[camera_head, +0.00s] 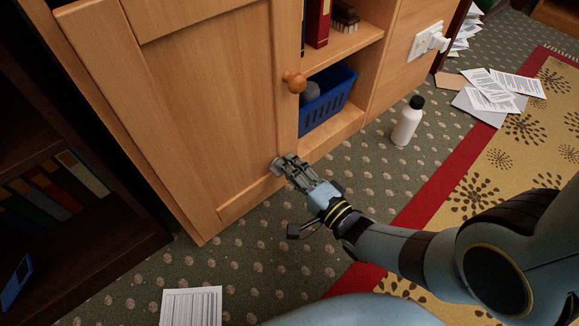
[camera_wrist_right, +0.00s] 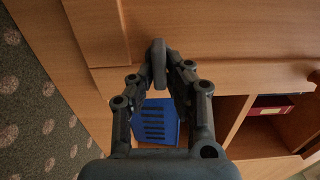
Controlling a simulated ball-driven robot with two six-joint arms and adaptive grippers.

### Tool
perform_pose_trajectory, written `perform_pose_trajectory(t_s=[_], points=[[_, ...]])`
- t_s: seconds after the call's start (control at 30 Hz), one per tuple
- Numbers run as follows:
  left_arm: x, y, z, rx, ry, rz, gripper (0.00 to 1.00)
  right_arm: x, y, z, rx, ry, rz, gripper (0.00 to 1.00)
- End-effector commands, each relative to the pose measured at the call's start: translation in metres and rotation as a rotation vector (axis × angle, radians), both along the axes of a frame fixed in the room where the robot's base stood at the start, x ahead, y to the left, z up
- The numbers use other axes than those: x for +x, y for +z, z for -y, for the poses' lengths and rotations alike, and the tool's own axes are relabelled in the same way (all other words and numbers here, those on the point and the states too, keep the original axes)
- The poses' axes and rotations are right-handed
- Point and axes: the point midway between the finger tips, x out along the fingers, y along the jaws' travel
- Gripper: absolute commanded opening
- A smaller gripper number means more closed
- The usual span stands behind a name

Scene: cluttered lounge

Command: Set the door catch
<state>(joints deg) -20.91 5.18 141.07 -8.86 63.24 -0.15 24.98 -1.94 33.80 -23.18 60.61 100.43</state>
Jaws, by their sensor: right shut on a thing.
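The wooden cabinet door (camera_head: 205,95) looks closed, with a round wooden knob (camera_head: 294,82) near its right edge. The door catch (camera_wrist_right: 157,60) is a dark grey, rounded, elongated piece at the door's lower part. My right gripper (camera_head: 283,166) reaches in from the right, low at the door's lower right corner. In the right wrist view its fingertips (camera_wrist_right: 160,68) are closed around the catch from both sides. The fingers hide part of the catch and its mounting. My left gripper is not in view.
A blue basket (camera_head: 325,112) stands in the open shelf right of the door. A white bottle with a black cap (camera_head: 407,122) stands on the carpet. Papers (camera_head: 490,90) lie on the floor at right, and a striped sheet (camera_head: 191,306) lies in front. A dark bookcase (camera_head: 85,240) stands left.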

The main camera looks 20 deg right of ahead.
Motion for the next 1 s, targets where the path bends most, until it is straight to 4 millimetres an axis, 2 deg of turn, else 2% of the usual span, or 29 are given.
perform_pose_trajectory(t_s=[0.37, 0.4, 0.53, 0.57, 1.0], points=[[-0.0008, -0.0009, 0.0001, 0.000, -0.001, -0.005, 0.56, -0.0011, -0.0017, 0.0008, 0.004, -0.001, -0.007, 0.00], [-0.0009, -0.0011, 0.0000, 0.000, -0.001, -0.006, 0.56, -0.0011, -0.0017, 0.0007, 0.004, -0.001, -0.007, 0.17], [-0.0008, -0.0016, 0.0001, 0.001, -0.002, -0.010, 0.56, -0.0010, -0.0013, 0.0006, 0.003, -0.001, -0.005, 0.34], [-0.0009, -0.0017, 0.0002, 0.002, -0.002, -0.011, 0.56, -0.0009, -0.0012, 0.0005, 0.004, -0.001, -0.005, 0.36], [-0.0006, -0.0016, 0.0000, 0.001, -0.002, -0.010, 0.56, -0.0006, 0.0060, -0.0002, 0.004, 0.001, -0.001, 0.36]])
